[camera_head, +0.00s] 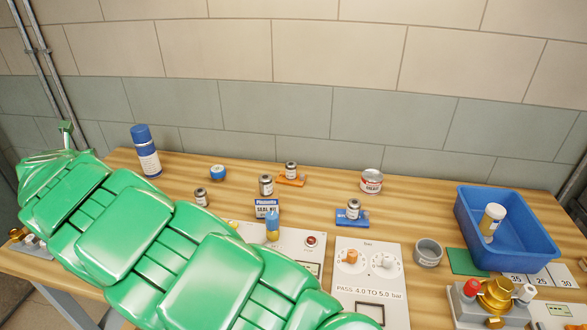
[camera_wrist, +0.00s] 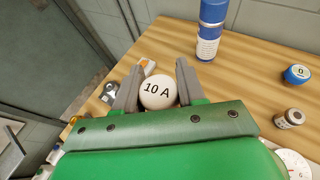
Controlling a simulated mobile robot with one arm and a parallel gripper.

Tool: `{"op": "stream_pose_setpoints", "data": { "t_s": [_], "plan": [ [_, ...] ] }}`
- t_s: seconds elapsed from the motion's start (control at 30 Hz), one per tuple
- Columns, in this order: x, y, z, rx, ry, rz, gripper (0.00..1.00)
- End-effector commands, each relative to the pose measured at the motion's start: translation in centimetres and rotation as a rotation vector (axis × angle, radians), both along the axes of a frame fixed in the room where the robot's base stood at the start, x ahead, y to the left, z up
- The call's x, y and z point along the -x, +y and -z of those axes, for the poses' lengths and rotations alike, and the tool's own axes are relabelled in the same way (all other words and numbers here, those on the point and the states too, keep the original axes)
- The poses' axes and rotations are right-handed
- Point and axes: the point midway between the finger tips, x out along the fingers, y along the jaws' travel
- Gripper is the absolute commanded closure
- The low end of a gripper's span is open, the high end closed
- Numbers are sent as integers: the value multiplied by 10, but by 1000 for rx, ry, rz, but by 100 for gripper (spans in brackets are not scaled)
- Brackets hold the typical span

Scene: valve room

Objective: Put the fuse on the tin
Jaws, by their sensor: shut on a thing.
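My gripper (camera_wrist: 158,82) is shut on a round white fuse (camera_wrist: 158,92) marked "10 A". The fuse's end face shows between the two grey fingers in the wrist view, over the left part of the wooden bench. In the head view my green arm hides the fingers and the fuse. A short tin (camera_head: 371,182) with a pale label and red band stands upright at the back right of the bench, well to the right of my gripper. Its top looks bare.
A blue spray can (camera_head: 146,152) stands near my gripper. Several small canisters, a seal kit box (camera_head: 266,208) and panels lie mid-bench. A blue bin (camera_head: 508,232) with a white-capped bottle (camera_head: 491,222) and a grey ring (camera_head: 428,253) are at right. Bench around the tin is mostly clear.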

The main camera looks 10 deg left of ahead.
Motion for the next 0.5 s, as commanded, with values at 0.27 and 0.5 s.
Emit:
{"op": "stream_pose_setpoints", "data": {
  "t_s": [0.27,0.5],
  "plan": [
    [-8,-7,-30,-2,1,18,92],
    [-37,-36,-28,-2,-1,94,92]
  ]
}}
